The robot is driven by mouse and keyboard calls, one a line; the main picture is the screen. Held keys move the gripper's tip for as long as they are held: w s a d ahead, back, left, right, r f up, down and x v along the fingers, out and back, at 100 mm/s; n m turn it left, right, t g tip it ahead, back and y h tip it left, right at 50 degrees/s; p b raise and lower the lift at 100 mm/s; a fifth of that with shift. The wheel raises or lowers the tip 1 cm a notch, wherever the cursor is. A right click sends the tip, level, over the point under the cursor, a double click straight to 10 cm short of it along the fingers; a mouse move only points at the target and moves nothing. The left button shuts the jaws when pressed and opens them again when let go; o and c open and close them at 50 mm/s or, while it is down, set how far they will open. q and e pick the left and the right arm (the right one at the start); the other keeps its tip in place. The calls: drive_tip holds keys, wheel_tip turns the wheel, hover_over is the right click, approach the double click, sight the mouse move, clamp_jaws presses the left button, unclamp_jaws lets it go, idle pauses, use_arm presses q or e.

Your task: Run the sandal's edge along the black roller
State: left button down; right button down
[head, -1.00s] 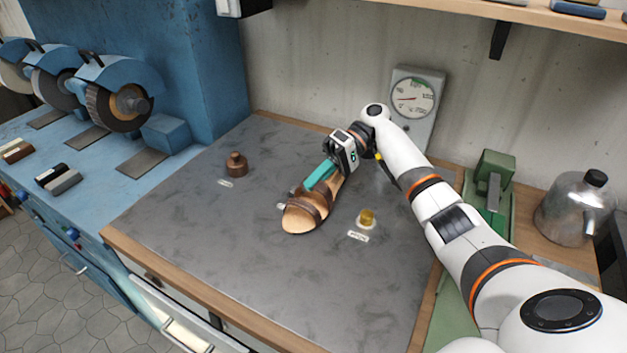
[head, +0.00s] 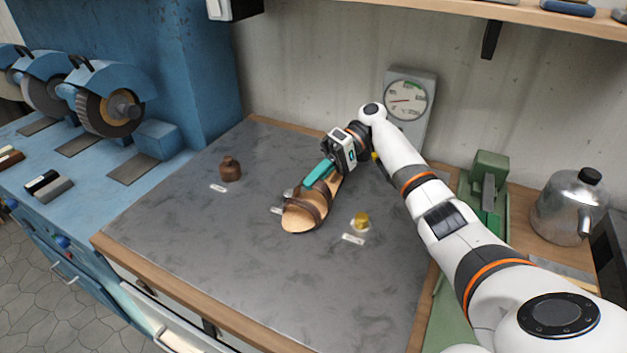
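The sandal (head: 297,219), with a tan sole and brown straps, is over the grey bench top (head: 225,255), toe toward the front. My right gripper (head: 318,174) reaches in from the right, its teal fingers at the sandal's rear straps. I cannot tell whether they are closed on it, or whether the sandal touches the bench. Several wheels line the blue machine at left: a near one (head: 107,110), a dark middle one (head: 42,93) and one cut by the left edge. I cannot tell which is the black roller. My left gripper is not in view.
A brown weight (head: 230,169) stands left of the sandal and a small yellow piece (head: 361,219) right of it, with labels beside them. A dial gauge (head: 407,100) is behind my arm. A green device (head: 488,190) and a metal kettle (head: 569,207) stand at right. The front bench top is clear.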

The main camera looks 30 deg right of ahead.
drive_tip(key=shift+w+d+r, duration=0.1)
drive_tip(key=shift+w+d, duration=0.05)
drive_tip(key=shift+d, duration=0.05)
idle(0.3)
drive_tip(key=shift+w+d+b, duration=0.25)
drive_tip(key=shift+d+b, duration=0.25)
drive_tip(key=shift+w+d, duration=0.1)
idle(1.3)
drive_tip(key=shift+w+d, duration=0.3)
drive_tip(key=shift+d, duration=0.3)
drive_tip(key=shift+w+d+r, duration=0.15)
drive_tip(key=shift+w+d, duration=0.15)
idle(0.4)
drive_tip(key=shift+w+d, duration=0.15)
drive_tip(key=shift+d, duration=0.1)
